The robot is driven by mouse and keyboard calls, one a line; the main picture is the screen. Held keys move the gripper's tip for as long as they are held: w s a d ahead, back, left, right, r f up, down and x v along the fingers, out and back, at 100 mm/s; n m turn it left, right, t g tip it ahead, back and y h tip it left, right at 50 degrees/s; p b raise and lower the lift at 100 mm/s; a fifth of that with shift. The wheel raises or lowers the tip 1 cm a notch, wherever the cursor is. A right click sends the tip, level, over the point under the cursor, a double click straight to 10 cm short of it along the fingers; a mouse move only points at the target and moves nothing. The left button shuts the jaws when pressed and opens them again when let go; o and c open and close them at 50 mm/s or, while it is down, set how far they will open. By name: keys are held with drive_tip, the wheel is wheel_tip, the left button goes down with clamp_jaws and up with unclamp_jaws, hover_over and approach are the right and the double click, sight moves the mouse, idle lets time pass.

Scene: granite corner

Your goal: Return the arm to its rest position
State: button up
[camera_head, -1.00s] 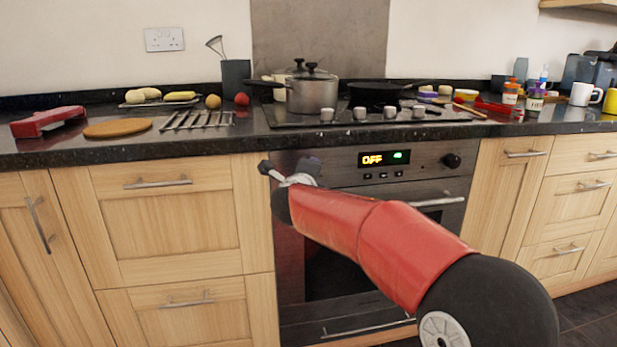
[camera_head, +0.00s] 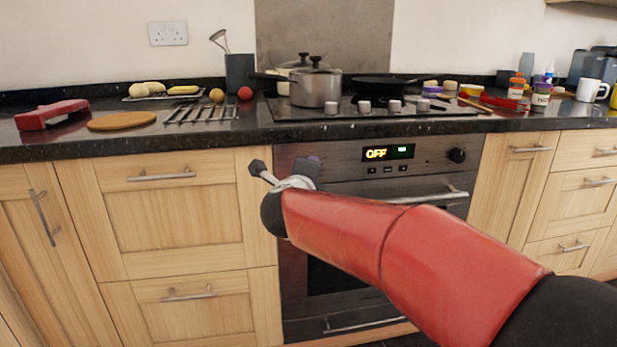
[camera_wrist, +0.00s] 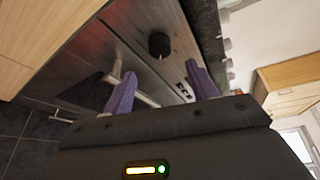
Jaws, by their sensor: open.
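My arm is red with black joints and reaches across the front of the oven in the head view. My gripper (camera_head: 284,172) is at its far end, just below the counter edge and near the oven's upper left corner. In the wrist view my gripper (camera_wrist: 162,88) shows two purple fingers spread apart with nothing between them. The oven front, a black knob (camera_wrist: 159,45) and the oven handle (camera_wrist: 145,97) lie beyond the fingers. No held object shows.
The dark counter (camera_head: 120,148) runs just above my gripper. On it are a pot (camera_head: 316,88), a pan (camera_head: 385,86), a cooling rack (camera_head: 200,113), a round board (camera_head: 121,121) and a red object (camera_head: 52,114). The oven (camera_head: 420,165) and wooden drawers (camera_head: 165,215) stand close below.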

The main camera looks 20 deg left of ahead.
drive_tip(key=s+d+r+n+g+y, duration=0.1)
drive_tip(key=s+d+n+y, duration=0.1)
drive_tip(key=s+d+n, duration=0.35)
drive_tip(key=s+d+r+n+g+y, duration=0.1)
drive_tip(key=s+d+n+g+y, duration=0.1)
drive_tip(key=d+n, duration=0.65)
drive_tip(key=s+d+f+n+g+h, duration=0.2)
drive_tip(key=s+d+f+g+h, duration=0.1)
drive_tip(key=s+d+f, duration=0.5)
drive_tip(key=s+d+f+n+g+h, duration=0.2)
drive_tip(key=s+d+f+g+h, duration=0.2)
drive_tip(key=s+d+f, duration=0.5)
drive_tip(key=s+d, duration=0.5)
drive_tip(key=d, duration=0.3)
drive_tip(key=shift+s+n, duration=0.15)
drive_tip(key=shift+n, duration=0.25)
